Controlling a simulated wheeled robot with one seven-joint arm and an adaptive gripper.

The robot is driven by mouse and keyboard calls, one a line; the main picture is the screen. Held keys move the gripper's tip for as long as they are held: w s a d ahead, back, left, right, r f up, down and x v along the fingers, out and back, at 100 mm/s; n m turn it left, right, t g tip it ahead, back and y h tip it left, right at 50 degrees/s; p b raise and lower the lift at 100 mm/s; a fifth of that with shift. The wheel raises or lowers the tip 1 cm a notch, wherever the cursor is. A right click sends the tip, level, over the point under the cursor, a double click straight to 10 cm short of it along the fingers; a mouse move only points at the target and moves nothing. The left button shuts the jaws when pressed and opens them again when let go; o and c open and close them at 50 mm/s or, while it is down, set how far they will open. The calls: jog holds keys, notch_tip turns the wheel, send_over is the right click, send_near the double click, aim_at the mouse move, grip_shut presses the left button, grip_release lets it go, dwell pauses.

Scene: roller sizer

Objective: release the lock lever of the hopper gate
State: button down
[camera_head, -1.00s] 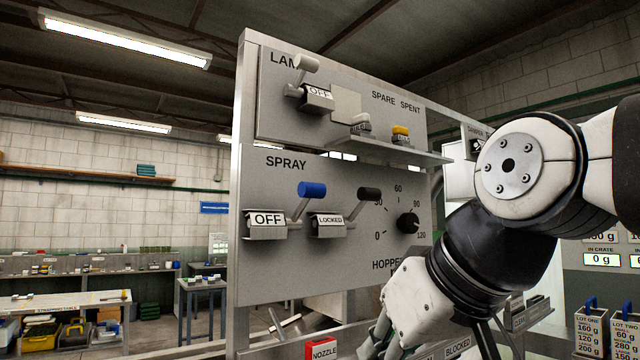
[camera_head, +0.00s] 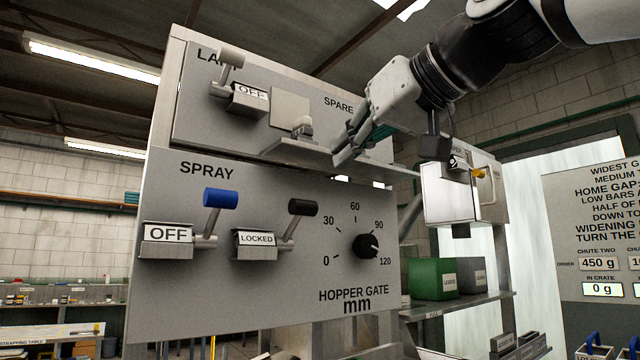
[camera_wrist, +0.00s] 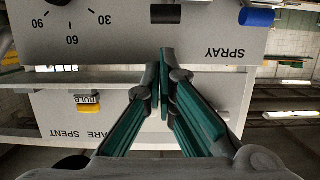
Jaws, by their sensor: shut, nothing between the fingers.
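The lock lever (camera_head: 303,208) has a black knob on a grey arm, raised up and to the right of its plate (camera_head: 257,239), which reads LOCKED. The hopper gate dial (camera_head: 367,245) is a black knob to its right, on a millimetre scale. My gripper (camera_head: 342,158) is shut and empty in front of the spare shelf, above and to the right of the lever and apart from it. In the wrist view, which is upside down, the shut fingertips (camera_wrist: 164,58) lie near the panel's edge, and the lever's black knob (camera_wrist: 165,13) shows at the top.
The blue spray lever (camera_head: 221,198) with its OFF plate is close left of the lock lever. The lamp lever (camera_head: 231,58) is above. The spare shelf (camera_head: 300,152) juts out above the lower panel. A white box (camera_head: 450,193) stands at right. The space before the lower panel is clear.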

jog(key=p, duration=0.1)
send_over(293, 225)
jog(key=s+d, duration=0.2)
jog(key=d, duration=0.1)
jog(key=f, duration=0.2)
jog(key=shift+w+a+f, duration=0.1)
jog(key=shift+a+f, duration=0.15)
jog(key=shift+f, duration=0.05)
jog(key=shift+d+f, duration=0.1)
jog(key=shift+f+b, duration=0.1)
jog(key=shift+b, duration=0.7)
